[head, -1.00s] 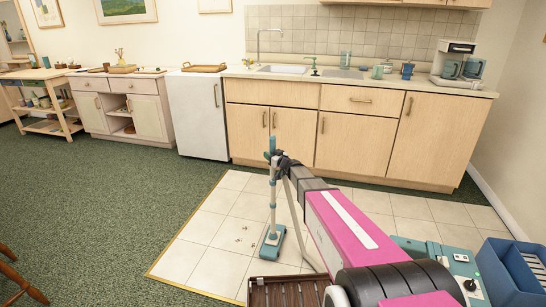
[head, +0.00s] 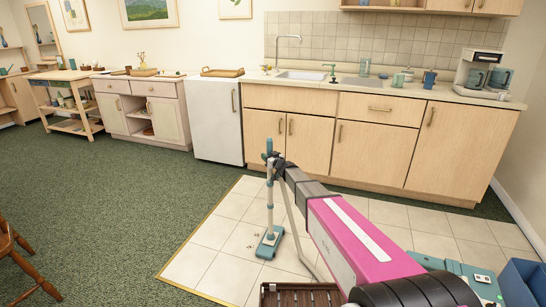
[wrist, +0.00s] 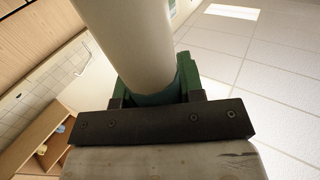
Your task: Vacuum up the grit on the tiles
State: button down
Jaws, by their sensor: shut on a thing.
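The vacuum wand (head: 270,205) is a pale upright tube with a teal top and a flat teal floor head (head: 269,243). The head rests on the cream tiles (head: 205,262), as far as I can tell. A few small dark specks of grit (head: 249,246) lie just left of the head. My gripper (head: 277,164) is shut on the wand near its top. In the wrist view my gripper (wrist: 165,123) shows as a dark bar against a green part (wrist: 190,82) around the pale tube. A grey hose (head: 297,222) runs down from the wand's top.
A teal unit (head: 470,278) and a blue bin (head: 524,285) stand at the lower right. A dark slatted crate (head: 300,294) is at the bottom. Wooden cabinets (head: 370,150) line the back. A wooden chair (head: 25,262) stands left; green carpet (head: 110,200) between is clear.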

jog(key=w+a, duration=0.3)
jog(key=a, duration=2.3)
jog(key=shift+r, duration=0.1)
